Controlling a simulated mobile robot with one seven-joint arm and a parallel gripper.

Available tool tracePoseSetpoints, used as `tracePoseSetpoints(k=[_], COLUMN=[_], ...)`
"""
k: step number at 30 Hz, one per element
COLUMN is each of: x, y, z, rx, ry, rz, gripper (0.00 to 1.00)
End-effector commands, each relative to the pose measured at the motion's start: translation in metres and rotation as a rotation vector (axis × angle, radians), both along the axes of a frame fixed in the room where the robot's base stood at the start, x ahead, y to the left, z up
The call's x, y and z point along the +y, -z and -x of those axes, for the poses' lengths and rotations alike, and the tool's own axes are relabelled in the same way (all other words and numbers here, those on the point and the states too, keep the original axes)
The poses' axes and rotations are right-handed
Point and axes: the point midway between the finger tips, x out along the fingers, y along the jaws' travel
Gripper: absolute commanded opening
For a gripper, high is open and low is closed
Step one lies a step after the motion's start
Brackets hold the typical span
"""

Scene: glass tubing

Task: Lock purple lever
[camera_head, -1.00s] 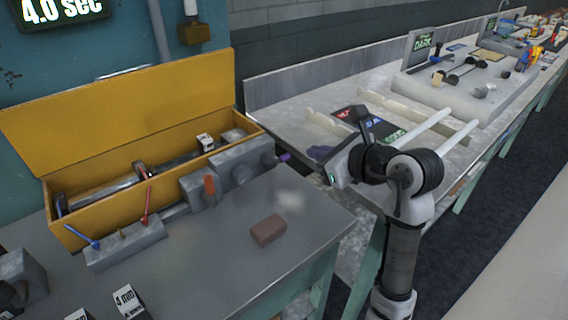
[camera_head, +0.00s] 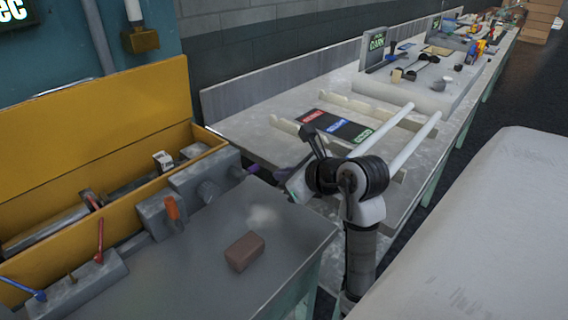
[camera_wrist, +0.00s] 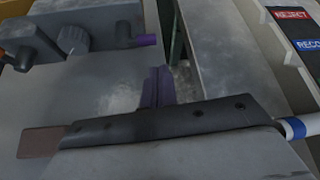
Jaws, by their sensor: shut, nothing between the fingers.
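The purple lever (camera_head: 250,170) sticks out from the right end of a grey block (camera_head: 200,178) on the near bench. In the wrist view the purple lever (camera_wrist: 147,40) shows at the upper middle, on the end of a dark cylinder beside a ribbed grey knob (camera_wrist: 73,39). My gripper (camera_head: 272,176) is just right of the lever in the head view. In the wrist view my gripper (camera_wrist: 158,72) has its dark purplish fingers together and empty. The lever lies beyond the fingertips with a visible gap. The lever's far side is hidden.
A brown block (camera_head: 244,252) lies on the near bench. An open yellow box (camera_head: 100,130) stands behind the grey block. Levers with red (camera_head: 99,243), blue (camera_head: 22,288) and orange (camera_head: 172,208) handles stand to the left. A second bench (camera_head: 270,125) with racks is at right.

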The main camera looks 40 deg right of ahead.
Motion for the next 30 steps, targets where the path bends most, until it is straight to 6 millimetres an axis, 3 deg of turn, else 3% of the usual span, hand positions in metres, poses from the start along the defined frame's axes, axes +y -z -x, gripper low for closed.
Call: tracePoseSetpoints(k=[6, 12, 30], x=[-0.001, -0.002, -0.004], y=[0.019, 0.032, 0.036], z=[-0.036, -0.057, -0.063], rx=[0.000, 0.000, -0.001], ry=[-0.001, 0.000, 0.001], rz=[-0.005, -0.004, 0.005], gripper=[0.00, 0.00, 0.00])
